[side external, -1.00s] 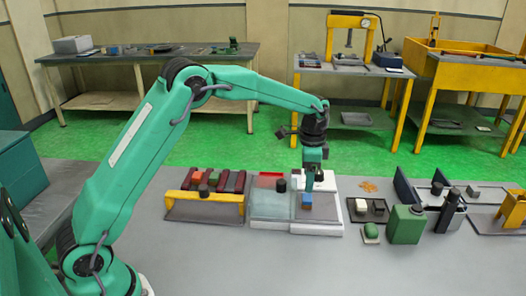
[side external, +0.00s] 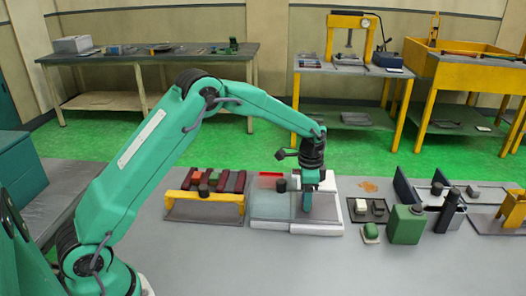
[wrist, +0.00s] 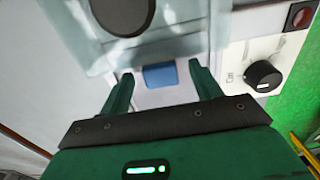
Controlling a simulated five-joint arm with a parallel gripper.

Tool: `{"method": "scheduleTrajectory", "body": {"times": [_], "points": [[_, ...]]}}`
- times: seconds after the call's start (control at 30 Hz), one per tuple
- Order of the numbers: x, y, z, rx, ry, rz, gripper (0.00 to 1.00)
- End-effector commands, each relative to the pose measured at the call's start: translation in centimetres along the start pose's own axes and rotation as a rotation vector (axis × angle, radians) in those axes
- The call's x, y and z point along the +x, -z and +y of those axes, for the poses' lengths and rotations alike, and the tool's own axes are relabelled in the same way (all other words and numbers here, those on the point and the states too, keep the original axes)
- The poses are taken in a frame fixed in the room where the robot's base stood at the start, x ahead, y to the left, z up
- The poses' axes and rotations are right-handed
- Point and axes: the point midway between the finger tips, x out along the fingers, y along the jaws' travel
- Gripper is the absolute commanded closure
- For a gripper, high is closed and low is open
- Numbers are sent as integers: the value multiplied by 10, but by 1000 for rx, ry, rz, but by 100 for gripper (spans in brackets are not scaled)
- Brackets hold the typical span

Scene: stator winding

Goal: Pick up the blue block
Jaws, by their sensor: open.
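The blue block (wrist: 160,76) shows in the wrist view, lying on a pale surface between and slightly beyond my two green fingers. My gripper (wrist: 161,80) is open, with a finger on each side of the block and a visible gap to each. In the side view my gripper (side external: 307,208) points down over the clear-and-white fixture (side external: 318,228). There the block is hidden behind the fingers. I cannot tell the exact height of the fingertips above the surface.
A clear cover with a dark round knob (side external: 281,186) stands just left of my gripper. A yellow rack (side external: 205,196) with dark and red blocks is further left. Right are a dark tray (side external: 379,211) and green container (side external: 406,225). The front of the table is clear.

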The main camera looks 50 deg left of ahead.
Motion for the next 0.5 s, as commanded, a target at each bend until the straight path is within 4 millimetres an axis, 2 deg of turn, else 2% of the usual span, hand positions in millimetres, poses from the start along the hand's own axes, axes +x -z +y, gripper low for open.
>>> {"method": "scheduleTrajectory", "body": {"times": [0.5], "points": [[2,0,0,0,0,0,36]]}}
